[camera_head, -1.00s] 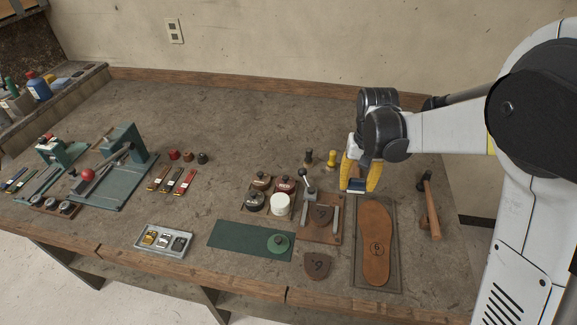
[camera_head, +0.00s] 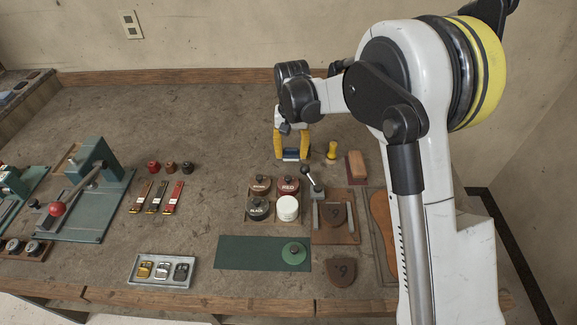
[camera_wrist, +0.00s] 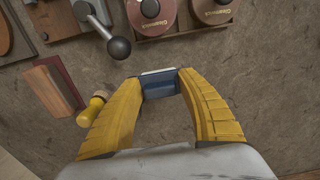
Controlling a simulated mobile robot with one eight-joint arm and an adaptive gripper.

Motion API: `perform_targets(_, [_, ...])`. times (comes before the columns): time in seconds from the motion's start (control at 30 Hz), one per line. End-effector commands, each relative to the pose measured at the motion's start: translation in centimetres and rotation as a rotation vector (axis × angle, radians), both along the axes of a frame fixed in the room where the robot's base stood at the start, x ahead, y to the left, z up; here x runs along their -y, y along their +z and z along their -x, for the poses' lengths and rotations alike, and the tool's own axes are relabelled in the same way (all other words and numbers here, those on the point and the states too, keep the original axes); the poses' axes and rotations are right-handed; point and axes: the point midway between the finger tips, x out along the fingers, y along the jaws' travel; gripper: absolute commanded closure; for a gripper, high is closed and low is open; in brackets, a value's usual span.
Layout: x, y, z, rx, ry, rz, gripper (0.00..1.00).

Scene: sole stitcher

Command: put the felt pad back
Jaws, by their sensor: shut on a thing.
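My gripper (camera_head: 291,152) has yellow fingers and points down behind the jars. It is shut on a small dark blue block with a pale edge, which I take for the felt pad (camera_head: 290,155). The wrist view shows the felt pad (camera_wrist: 160,84) held between the fingertips of my gripper (camera_wrist: 161,82). The bare table (camera_wrist: 165,120) shows beyond it; I cannot tell how high it is held. A yellow-handled tool (camera_head: 331,149) stands just right of my gripper, and a red-brown block (camera_head: 356,165) lies further right.
A green mat (camera_head: 245,253) and a metal tray (camera_head: 138,270) lie nearer the front. The table's back left is clear.

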Motion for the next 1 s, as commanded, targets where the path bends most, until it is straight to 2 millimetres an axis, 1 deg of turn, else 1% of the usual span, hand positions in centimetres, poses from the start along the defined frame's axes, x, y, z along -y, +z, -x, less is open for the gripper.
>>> perform_targets(0.07, [-0.6,-0.4,0.0,0.000,0.001,0.000,0.83])
perform_targets(0.17, [-0.7,-0.9,0.0,0.000,0.000,0.000,0.83])
perform_targets(0.33, [-0.7,-3.6,0.0,0.000,0.000,0.000,0.83])
perform_targets(0.4, [-0.7,-4.4,0.0,0.000,0.000,0.000,0.83])
perform_targets(0.63, [-0.7,-4.3,0.0,0.000,0.000,0.000,0.83])
perform_targets(0.77, [-0.7,-4.7,0.0,0.000,0.000,0.000,0.83])
perform_targets(0.8, [-0.7,-4.8,0.0,0.000,0.000,0.000,0.52])
perform_targets(0.87, [-0.7,-4.7,0.0,0.000,0.000,0.000,0.35])
perform_targets(1.0, [-0.7,-4.7,0.0,0.000,0.000,0.000,0.35])
